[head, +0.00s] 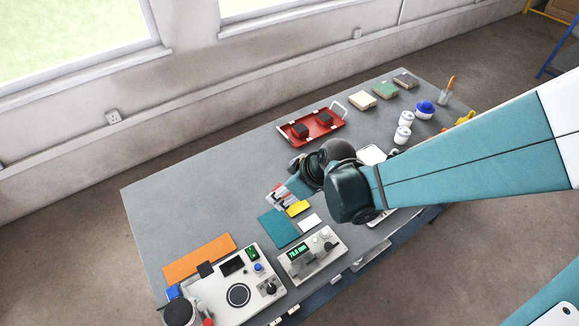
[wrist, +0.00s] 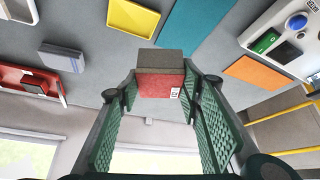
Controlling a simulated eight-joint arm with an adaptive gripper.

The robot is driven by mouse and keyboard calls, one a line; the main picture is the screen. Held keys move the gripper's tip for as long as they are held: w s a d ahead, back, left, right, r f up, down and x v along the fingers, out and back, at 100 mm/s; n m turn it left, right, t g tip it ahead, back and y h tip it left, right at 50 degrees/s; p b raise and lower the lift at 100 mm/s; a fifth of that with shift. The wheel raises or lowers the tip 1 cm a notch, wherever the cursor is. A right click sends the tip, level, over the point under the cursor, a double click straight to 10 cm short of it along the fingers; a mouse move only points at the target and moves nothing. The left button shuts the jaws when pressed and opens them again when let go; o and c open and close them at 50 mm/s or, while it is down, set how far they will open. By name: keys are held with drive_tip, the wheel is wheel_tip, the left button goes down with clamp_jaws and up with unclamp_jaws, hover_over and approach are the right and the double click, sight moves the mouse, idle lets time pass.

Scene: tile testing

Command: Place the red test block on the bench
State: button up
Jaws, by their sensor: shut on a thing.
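My gripper (wrist: 162,84) is shut on the red test block (wrist: 160,85), which has a red face with a small white label and a dark grey-brown side. The block sits between the green padded fingertips in the wrist view. In the head view my gripper (head: 281,194) is over the middle of the grey bench (head: 190,198), near the teal mat; my arm hides part of the bench there. A bit of red and white shows at the fingertips, too small to make out. I cannot tell how far the block is above the bench.
A red tray (head: 290,140) with two dark-topped blocks stands at the back. The bench's left part is clear.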

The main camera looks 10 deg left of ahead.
drive_tip(key=shift+f+b, duration=2)
drive_tip(key=shift+f, duration=1.2)
drive_tip(key=shift+f+b, duration=0.3)
drive_tip(key=shift+f, duration=0.05)
drive_tip(key=o, duration=1.2)
drive_tip(key=shift+o, duration=0.2)
drive_tip(key=shift+r, duration=0.15)
drive_tip(key=v, duration=1.1)
drive_tip(key=shift+d+r, duration=0.2)
drive_tip(key=shift+r, duration=0.15)
